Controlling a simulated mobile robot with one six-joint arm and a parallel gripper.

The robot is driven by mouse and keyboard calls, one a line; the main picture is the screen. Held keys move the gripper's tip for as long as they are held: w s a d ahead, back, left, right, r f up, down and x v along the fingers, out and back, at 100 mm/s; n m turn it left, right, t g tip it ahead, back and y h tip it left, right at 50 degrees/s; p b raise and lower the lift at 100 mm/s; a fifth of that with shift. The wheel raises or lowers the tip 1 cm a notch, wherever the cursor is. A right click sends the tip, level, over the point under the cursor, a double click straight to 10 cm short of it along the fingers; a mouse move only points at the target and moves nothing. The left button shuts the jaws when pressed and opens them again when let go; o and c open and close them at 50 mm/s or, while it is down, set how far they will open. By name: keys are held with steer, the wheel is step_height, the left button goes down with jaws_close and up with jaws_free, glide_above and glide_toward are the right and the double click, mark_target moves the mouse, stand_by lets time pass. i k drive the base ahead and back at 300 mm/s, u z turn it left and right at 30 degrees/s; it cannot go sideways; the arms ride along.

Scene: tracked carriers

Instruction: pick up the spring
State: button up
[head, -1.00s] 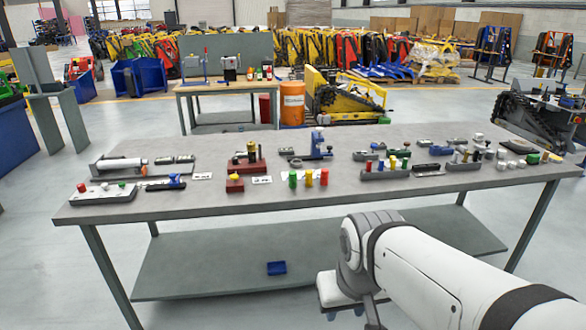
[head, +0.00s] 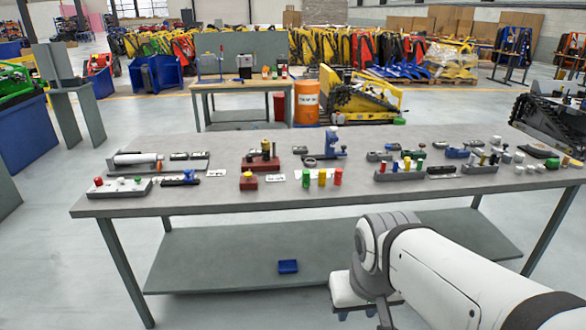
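I cannot make out a spring for certain among the small parts on the grey workbench (head: 230,205). Parts on it include red, yellow and green cylinders (head: 322,178), a red block with a brass-coloured post (head: 262,160), a blue-and-grey fixture (head: 331,148) and a grey holder with coloured pegs (head: 399,175). At the right are several small white and grey pieces (head: 506,157). My white arm comes in from the lower right, in front of the bench.
A blue tray (head: 288,266) sits on the bench's lower shelf. Behind stand a second bench (head: 240,87), an orange barrel (head: 306,102) and a yellow tracked machine (head: 360,97). Another dark tracked machine (head: 548,125) is at the right. Open floor lies left of the bench.

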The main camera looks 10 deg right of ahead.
mark_target(306, 178)
steer(key=u, duration=0.6)
steer(key=i, duration=1.75)
steer(key=z, duration=0.65)
